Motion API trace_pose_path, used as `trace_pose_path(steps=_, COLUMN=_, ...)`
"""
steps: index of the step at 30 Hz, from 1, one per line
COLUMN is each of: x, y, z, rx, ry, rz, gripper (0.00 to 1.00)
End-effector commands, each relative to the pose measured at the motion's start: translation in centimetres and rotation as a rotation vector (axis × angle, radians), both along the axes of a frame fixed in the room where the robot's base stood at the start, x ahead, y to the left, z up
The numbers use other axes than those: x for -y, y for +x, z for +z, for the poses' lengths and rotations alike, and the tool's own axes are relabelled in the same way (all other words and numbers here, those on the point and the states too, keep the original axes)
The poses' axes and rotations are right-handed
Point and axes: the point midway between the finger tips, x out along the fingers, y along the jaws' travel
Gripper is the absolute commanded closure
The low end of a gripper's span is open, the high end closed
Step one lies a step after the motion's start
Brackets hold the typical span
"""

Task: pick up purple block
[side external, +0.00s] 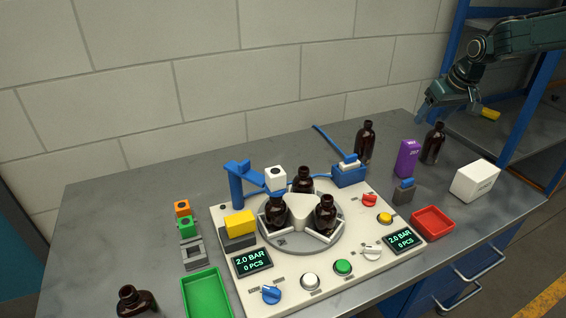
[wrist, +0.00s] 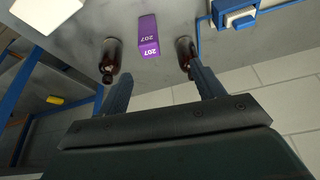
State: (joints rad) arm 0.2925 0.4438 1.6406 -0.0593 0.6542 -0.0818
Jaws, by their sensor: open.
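The purple block (side external: 407,158) stands upright on the grey table at the right, between two amber bottles. It has white marks on it. In the wrist view the purple block (wrist: 148,36) shows white "207" print and lies ahead of my fingers, between them across the picture. My gripper (side external: 424,112) is at the upper right in the side view, above and apart from the block. In the wrist view my gripper (wrist: 160,82) has its two fingers spread wide with nothing between them.
Amber bottles (side external: 365,142) and (side external: 433,143) stand on either side of the block. A white box (side external: 475,180), a small grey and blue piece (side external: 404,191) and a red tray (side external: 433,222) are nearby. A blue shelf rack (side external: 452,50) stands behind the right end.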

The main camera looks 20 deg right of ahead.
Motion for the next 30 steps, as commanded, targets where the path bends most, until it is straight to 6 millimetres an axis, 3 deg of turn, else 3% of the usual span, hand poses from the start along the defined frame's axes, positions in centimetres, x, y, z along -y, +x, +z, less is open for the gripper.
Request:
trace_pose_path(steps=3, x=1.6, y=1.7, z=-2.4, rx=-0.009, ry=0.003, rz=-0.012, gripper=0.33)
trace_pose_path(steps=9, x=3.1, y=3.2, z=-4.6, rx=-0.011, ry=0.005, rz=-0.023, gripper=0.33)
trace_pose_path(steps=20, x=3.4, y=3.6, z=-5.3, rx=-0.012, ry=0.005, rz=-0.025, gripper=0.33)
trace_pose_path(steps=30, x=3.6, y=4.8, z=-8.7, rx=-0.014, ry=0.006, rz=-0.024, gripper=0.33)
